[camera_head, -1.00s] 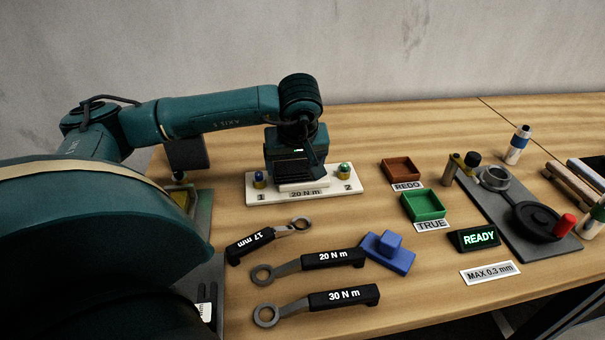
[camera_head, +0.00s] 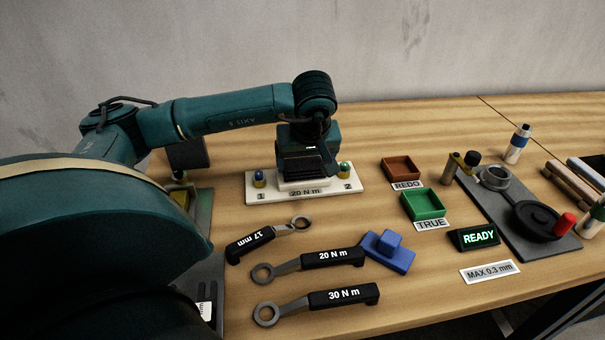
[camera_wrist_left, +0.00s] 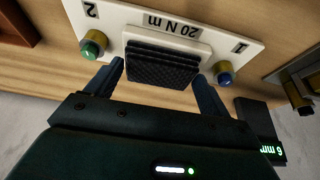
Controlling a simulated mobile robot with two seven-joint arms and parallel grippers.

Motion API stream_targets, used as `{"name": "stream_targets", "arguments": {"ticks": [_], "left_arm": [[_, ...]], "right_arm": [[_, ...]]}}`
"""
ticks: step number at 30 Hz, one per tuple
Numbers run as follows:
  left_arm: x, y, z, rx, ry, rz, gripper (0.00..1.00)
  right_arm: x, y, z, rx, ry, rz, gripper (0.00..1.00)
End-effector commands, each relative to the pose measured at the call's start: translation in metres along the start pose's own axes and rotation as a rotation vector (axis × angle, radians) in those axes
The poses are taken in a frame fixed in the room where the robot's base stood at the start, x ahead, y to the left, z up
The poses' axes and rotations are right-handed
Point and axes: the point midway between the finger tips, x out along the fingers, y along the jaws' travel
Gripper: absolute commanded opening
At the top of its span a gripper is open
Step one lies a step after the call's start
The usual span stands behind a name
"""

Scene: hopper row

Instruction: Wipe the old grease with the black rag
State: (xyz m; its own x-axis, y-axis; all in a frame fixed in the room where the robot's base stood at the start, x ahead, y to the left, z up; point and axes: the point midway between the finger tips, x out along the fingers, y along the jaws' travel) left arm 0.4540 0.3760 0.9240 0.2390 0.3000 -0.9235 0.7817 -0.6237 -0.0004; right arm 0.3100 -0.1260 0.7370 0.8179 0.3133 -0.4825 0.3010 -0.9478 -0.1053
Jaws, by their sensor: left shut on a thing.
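The black rag (camera_head: 297,169) is a dark, ribbed pad. My left gripper (camera_head: 307,173) is shut on it, over the raised white block on the white plate (camera_head: 262,196) marked 20 N m. In the left wrist view the rag (camera_wrist_left: 160,67) lies between the two fingers of my left gripper (camera_wrist_left: 163,78), in front of the plate's label. Whether the rag touches the block is hard to tell. I cannot make out any old grease; the rag and gripper hide part of the block. My right gripper is not in view.
The plate carries a blue-topped fitting (camera_head: 258,179) at 1 and a green-topped fitting (camera_head: 345,169) at 2, close beside the gripper. Wrenches (camera_head: 335,258) and a blue block (camera_head: 388,252) lie in front. Red-brown (camera_head: 402,170) and green trays (camera_head: 424,204) stand right.

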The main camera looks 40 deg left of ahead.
Motion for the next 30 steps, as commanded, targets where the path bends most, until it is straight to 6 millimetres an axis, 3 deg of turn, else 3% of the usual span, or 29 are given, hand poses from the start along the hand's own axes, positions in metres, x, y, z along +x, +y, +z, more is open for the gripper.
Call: {"name": "stream_targets", "arguments": {"ticks": [6, 16, 30], "left_arm": [[0.003, -0.020, 0.001, 0.001, 0.000, -0.001, 0.55], [0.002, -0.022, 0.002, 0.001, -0.003, -0.001, 0.55], [0.000, 0.014, 0.002, 0.002, -0.003, 0.000, 0.55]], "right_arm": [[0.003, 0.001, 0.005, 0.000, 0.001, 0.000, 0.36], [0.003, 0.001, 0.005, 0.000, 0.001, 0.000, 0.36], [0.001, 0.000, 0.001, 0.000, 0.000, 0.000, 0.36]]}}
